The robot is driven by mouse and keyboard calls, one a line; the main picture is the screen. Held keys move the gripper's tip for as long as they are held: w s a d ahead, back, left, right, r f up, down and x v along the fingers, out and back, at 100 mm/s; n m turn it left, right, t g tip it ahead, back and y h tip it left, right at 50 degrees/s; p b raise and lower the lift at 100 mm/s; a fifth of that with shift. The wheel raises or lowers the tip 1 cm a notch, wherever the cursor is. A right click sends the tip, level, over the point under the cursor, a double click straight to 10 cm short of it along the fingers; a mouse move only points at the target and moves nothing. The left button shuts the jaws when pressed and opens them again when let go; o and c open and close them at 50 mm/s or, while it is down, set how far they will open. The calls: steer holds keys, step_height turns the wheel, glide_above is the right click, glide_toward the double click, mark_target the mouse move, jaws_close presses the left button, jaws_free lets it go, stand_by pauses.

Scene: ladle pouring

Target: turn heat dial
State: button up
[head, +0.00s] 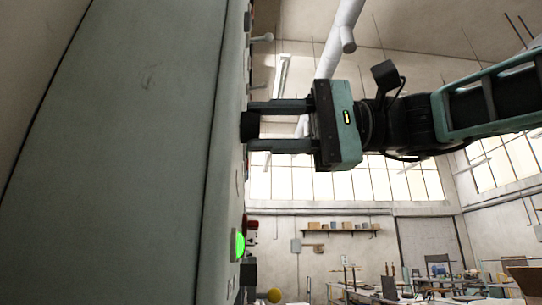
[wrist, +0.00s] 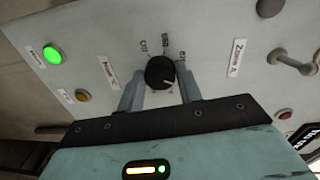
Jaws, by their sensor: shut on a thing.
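The heat dial is a black round knob (wrist: 160,72) on a pale grey-green control panel (wrist: 215,60), with printed labels around it. In the head view the knob (head: 250,126) sticks out from the panel's edge. My gripper (head: 257,126) reaches in from the right, its two fingers above and below the knob. In the wrist view my gripper (wrist: 160,88) has a finger on each side of the knob and is shut on it. The knob's pointer mark faces down and slightly right, partly hard to read.
A lit green lamp (wrist: 53,54), an amber button (wrist: 82,96), a red button (wrist: 284,114) and a metal toggle lever (wrist: 295,63) sit around the dial. In the head view the panel cabinet (head: 120,150) fills the left. Behind are workshop tables (head: 430,290) and a shelf (head: 340,232).

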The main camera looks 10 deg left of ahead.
steer(key=n+b, duration=0.4)
steer(key=n, duration=0.2)
steer(key=n+b, duration=0.5)
steer(key=n, duration=0.1)
steer(key=n+b, duration=0.4)
steer(key=n, duration=0.3)
steer(key=shift+w+f+t+y, duration=0.1)
steer(key=shift+f+t+y, duration=0.25)
steer(key=shift+t+y, duration=0.05)
steer(key=shift+b, duration=0.3)
steer(key=o, duration=1)
steer(key=shift+r, duration=0.1)
steer(key=b+v, duration=0.1)
steer(key=v, duration=1.6)
steer(key=shift+d+b, duration=0.15)
steer(key=shift+b, duration=0.25)
